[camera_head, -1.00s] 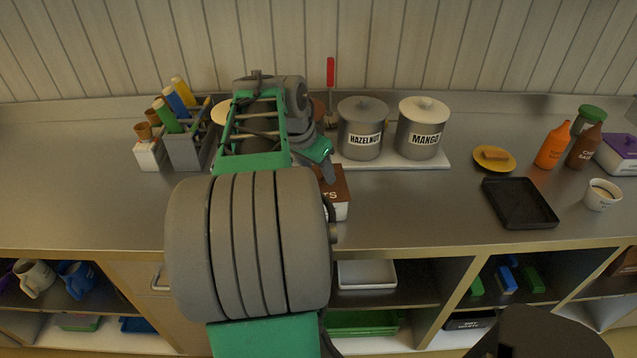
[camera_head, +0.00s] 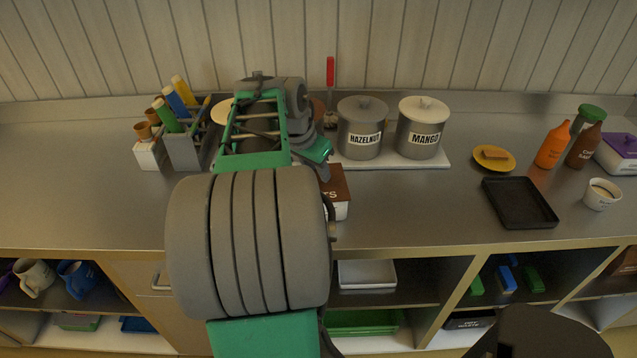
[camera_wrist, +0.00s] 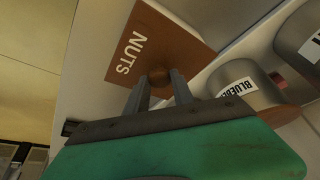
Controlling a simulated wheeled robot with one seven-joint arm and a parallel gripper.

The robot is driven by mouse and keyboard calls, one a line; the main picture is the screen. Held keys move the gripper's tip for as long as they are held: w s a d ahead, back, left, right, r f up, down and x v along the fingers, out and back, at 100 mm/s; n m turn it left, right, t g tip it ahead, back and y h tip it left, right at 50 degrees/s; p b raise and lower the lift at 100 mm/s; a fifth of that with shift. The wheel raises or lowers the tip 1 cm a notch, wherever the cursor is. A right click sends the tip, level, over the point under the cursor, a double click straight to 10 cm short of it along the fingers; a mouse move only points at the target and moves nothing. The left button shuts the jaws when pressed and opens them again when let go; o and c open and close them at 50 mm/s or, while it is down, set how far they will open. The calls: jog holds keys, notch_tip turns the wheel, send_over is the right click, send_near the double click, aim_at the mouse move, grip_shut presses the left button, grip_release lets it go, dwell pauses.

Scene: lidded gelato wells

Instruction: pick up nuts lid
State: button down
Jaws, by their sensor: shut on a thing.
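The nuts lid (camera_wrist: 165,42) is a flat brown square panel marked NUTS in the wrist view, with a round brown knob (camera_wrist: 158,77). My gripper (camera_wrist: 160,84) is shut on this knob, one finger on each side. The gripper's fingers are mostly hidden behind my arm there. I cannot tell whether the lid touches the box.
A blueberry well (camera_wrist: 243,86) stands close to the lid. Hazelnut (camera_head: 362,128) and mango (camera_head: 421,128) wells stand to its right on a white board. A black tray (camera_head: 520,203) lies farther right. The counter between is clear.

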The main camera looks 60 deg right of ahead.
jog(key=shift+r, duration=0.15)
jog(key=shift+r, duration=0.3)
notch_tip(320, 180, up, 3)
jog(key=shift+s+f, duration=0.1)
jog(key=shift+f, duration=0.05)
jog(key=s+a+r+b, duration=0.1)
jog(key=s+a+r, duration=0.4)
jog(key=s+r, duration=0.4)
jog(key=s, duration=0.3)
jog(key=shift+s+a+r, duration=0.15)
jog(key=shift+s+r, duration=0.1)
jog(key=shift+s, duration=0.15)
jog(key=shift+w, duration=0.1)
